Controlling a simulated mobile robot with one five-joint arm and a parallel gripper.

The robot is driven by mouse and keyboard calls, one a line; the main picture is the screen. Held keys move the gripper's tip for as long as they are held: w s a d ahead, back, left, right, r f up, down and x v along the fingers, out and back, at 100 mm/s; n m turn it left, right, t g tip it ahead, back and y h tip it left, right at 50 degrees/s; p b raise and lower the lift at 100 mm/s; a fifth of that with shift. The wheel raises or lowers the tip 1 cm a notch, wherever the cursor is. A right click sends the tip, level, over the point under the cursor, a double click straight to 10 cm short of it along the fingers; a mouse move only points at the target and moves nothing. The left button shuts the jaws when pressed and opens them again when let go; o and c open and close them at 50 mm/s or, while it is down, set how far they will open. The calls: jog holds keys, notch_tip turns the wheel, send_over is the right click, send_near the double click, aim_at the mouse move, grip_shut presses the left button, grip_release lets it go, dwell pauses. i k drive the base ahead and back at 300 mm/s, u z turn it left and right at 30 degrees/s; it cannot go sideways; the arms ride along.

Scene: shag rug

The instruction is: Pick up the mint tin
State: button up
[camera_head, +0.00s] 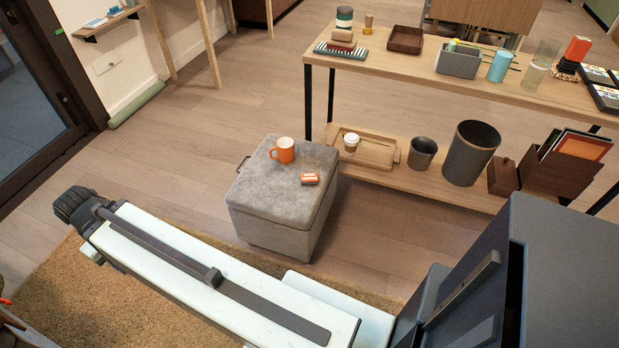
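A small orange-and-white tin (309,179), which looks like the mint tin, lies flat on top of a grey ottoman (262,190), right of its middle. An orange mug (283,150) stands just behind it to the left, apart from it. My white arm crosses the lower part of the view in front of the ottoman, its dark end at the left. No gripper fingers can be made out, and nothing of mine touches the tin.
A wooden two-level table (440,80) stands behind and right of the ottoman. Its lower shelf holds a wooden tray (375,152) with a paper cup (351,141), and dark bins (470,152). A tan shag rug (110,295) lies in front. Wood floor left of the ottoman is clear.

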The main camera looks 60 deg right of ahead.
aim_at(307, 179)
jog(key=u, duration=0.05)
jog(key=i, duration=0.9)
jog(key=z, duration=0.05)
